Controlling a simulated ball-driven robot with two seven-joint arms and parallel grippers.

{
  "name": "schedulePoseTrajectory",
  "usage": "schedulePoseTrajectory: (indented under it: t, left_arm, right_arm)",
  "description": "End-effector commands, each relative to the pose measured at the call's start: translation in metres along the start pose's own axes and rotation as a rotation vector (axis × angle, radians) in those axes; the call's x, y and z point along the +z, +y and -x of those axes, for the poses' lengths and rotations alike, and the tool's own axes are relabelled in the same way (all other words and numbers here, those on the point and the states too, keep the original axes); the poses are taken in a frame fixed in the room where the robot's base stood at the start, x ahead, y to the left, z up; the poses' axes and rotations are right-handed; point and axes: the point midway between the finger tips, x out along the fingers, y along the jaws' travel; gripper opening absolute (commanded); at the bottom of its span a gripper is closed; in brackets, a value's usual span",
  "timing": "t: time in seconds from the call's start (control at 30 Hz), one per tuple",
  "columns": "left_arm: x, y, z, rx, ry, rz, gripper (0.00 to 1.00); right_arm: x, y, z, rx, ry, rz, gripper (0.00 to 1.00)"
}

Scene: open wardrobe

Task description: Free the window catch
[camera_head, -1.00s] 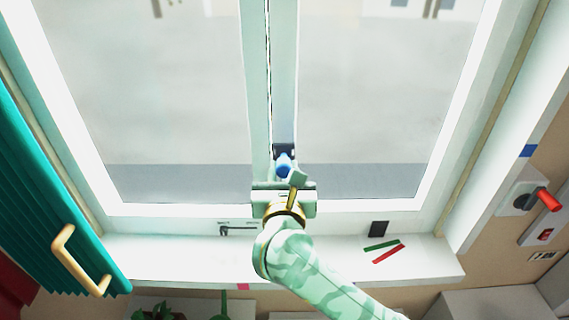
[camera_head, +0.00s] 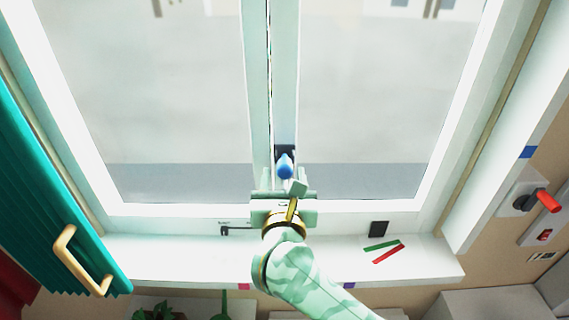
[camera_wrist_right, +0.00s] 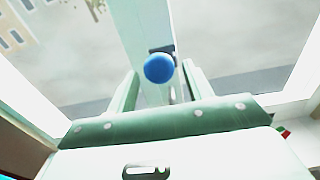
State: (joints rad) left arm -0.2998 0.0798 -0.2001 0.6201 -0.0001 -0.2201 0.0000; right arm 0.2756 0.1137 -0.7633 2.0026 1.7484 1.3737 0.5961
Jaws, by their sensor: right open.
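The window catch (camera_head: 285,168) has a blue rounded handle on a dark base, low on the centre bar of the window. My right gripper (camera_head: 284,190) is just below and in front of it in the head view. In the right wrist view the blue knob (camera_wrist_right: 159,68) shows between the two open fingers (camera_wrist_right: 160,82), with gaps on both sides. I see no contact. How far the knob reaches in depth between the fingers I cannot tell. My left gripper is not in view.
The white sill (camera_head: 340,262) holds a green strip (camera_head: 381,245) and a red strip (camera_head: 388,254). A teal shutter (camera_head: 50,190) with a tan handle (camera_head: 82,260) stands at left. A red-handled switch (camera_head: 547,201) is on the right wall. Plants (camera_head: 158,312) show below the sill.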

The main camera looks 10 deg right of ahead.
Motion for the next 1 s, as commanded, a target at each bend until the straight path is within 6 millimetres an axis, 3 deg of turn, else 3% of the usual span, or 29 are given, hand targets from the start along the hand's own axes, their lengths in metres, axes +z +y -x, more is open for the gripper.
schedulePoseTrajectory:
  t: [0.5,1.0]
  left_arm:
    - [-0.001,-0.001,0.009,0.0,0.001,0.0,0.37]
    - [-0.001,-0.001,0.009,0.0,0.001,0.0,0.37]
  right_arm:
    - [0.0,0.0,0.058,-0.001,0.001,-0.001,0.51]
    - [0.002,-0.001,0.06,-0.001,-0.01,0.009,0.51]
